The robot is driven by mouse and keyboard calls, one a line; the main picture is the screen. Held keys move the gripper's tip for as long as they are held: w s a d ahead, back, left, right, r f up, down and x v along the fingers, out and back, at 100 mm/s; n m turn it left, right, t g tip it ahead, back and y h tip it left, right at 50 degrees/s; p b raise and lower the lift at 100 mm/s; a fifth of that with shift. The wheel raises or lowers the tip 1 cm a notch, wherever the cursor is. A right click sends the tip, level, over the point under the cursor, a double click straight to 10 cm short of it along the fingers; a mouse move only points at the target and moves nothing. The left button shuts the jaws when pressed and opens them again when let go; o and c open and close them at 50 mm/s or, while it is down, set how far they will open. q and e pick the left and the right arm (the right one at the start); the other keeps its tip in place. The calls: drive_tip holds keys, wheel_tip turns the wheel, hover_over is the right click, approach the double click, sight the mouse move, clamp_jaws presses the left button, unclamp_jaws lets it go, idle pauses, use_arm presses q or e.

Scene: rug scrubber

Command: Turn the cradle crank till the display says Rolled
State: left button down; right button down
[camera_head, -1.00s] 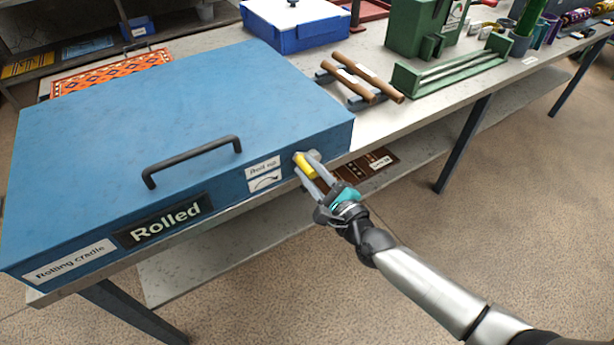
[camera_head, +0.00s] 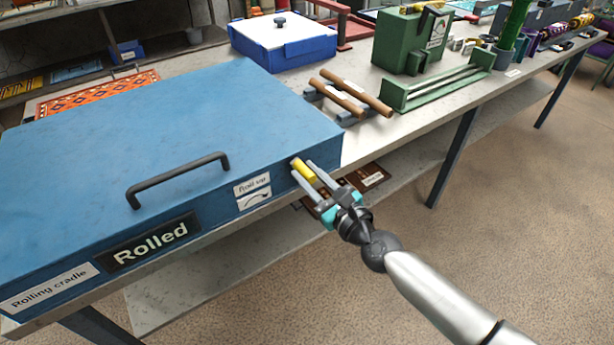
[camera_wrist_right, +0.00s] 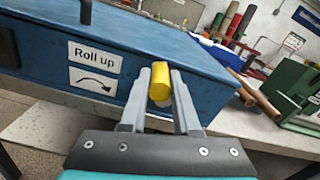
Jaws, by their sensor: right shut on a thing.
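The blue rolling cradle (camera_head: 150,125) sits on the bench, with a black handle on its lid. Its dark display (camera_head: 150,242) reads "Rolled". The yellow crank handle (camera_head: 304,170) sticks out near the right end of the front face, beside the "Roll up" arrow label (camera_head: 253,191). My right gripper (camera_head: 302,168) is shut on the yellow handle. In the right wrist view the handle (camera_wrist_right: 160,84) lies between the two grey fingers; the crank arm behind it is mostly hidden. My left gripper is not in view.
A rack with wooden rollers (camera_head: 350,97), a green machine (camera_head: 412,42) and a blue-and-white box (camera_head: 284,42) stand along the bench. An orange patterned rug (camera_head: 100,92) lies behind the cradle. The floor in front is clear.

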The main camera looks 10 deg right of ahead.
drive_tip(key=shift+d, duration=0.1)
drive_tip(key=c, duration=0.7)
unclamp_jaws()
drive_tip(key=shift+o, duration=0.2)
drive_tip(key=shift+s, duration=0.1)
drive_tip(key=b+v, duration=0.3)
drive_tip(key=v, duration=1.2)
